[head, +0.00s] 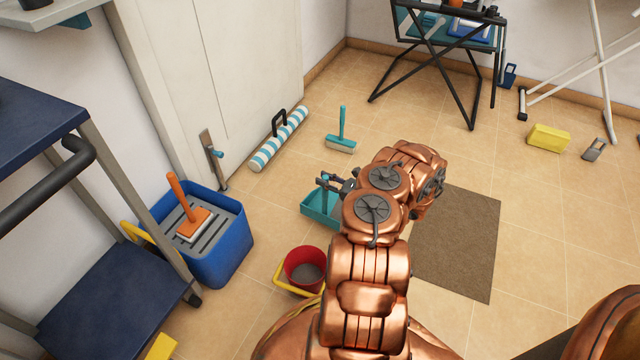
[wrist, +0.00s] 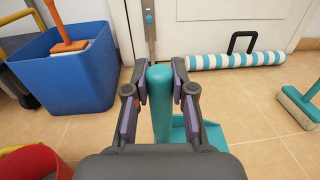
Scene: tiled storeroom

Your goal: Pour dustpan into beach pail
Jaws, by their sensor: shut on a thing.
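The teal dustpan (head: 318,208) is at the end of my arm in the head view, left of my copper arm links. My gripper (head: 334,184) is shut on its handle. In the wrist view the teal handle (wrist: 160,100) stands upright between the two fingers of my gripper (wrist: 160,92), and part of the pan (wrist: 210,136) shows behind the right finger. The pan's contents cannot be made out. The red beach pail (head: 304,262) with a yellow handle stands on the floor, nearer and a little left of the dustpan. Its rim shows at the wrist view's lower left (wrist: 32,162).
A blue bucket (head: 226,252) with an orange-handled brush stands left of the pail, beside a blue cart (head: 100,300). A striped roll (head: 278,140) lies by the door. A teal broom (head: 341,142) stands beyond the dustpan. A brown mat (head: 460,240) lies right of my arm.

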